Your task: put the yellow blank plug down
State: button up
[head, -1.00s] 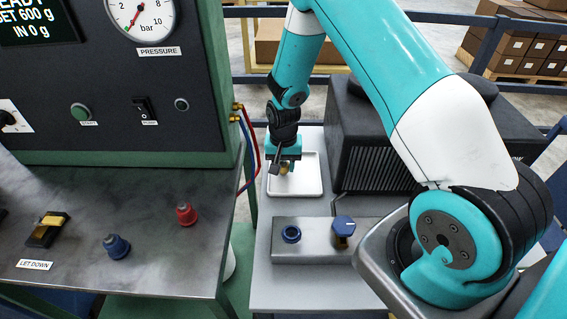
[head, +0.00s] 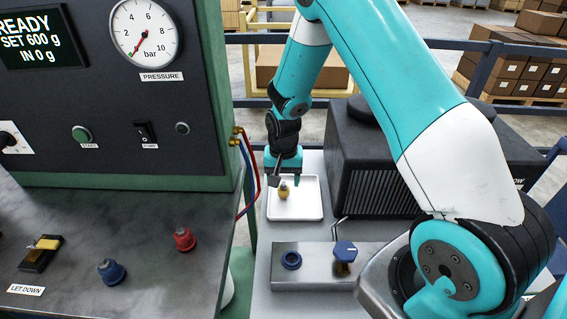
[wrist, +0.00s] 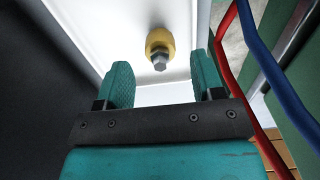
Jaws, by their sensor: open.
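The yellow blank plug (head: 284,192) stands in the white tray (head: 308,209) on the trolley, under my gripper (head: 284,178). In the wrist view the plug (wrist: 159,45) shows its yellow body and a grey metal end. It lies just beyond my two teal fingertips, in line with the gap between them and apart from both. My gripper (wrist: 160,82) is open and empty. In the wrist view the tray (wrist: 110,40) spreads behind the plug.
A black ribbed box (head: 385,150) stands right of the tray. Red and blue hoses (wrist: 262,75) run close by the gripper. Blue (head: 110,271) and red (head: 184,239) fittings stand on the bench.

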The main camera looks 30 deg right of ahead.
aim_at(283, 183)
notch_tip(283, 183, up, 8)
jog(key=shift+f+b, duration=0.15)
jog(key=shift+b, duration=0.3)
jog(key=s+a+r+n+y, duration=0.2)
jog(key=s+a+r+n, duration=0.5)
jog(key=s+a+r, duration=0.5)
jog(key=s+a+r+n+y, duration=0.1)
jog(key=s+a+r+n, duration=0.1)
jog(key=s, duration=0.4)
jog(key=s+a+r+n+y, duration=0.1)
jog(key=s+a+r+n, duration=0.2)
jog(key=s, duration=0.4)
jog(key=shift+a+r+n, duration=0.15)
jog(key=shift+r+n, duration=0.4)
jog(key=shift+n, duration=0.45)
jog(key=shift+c, duration=0.3)
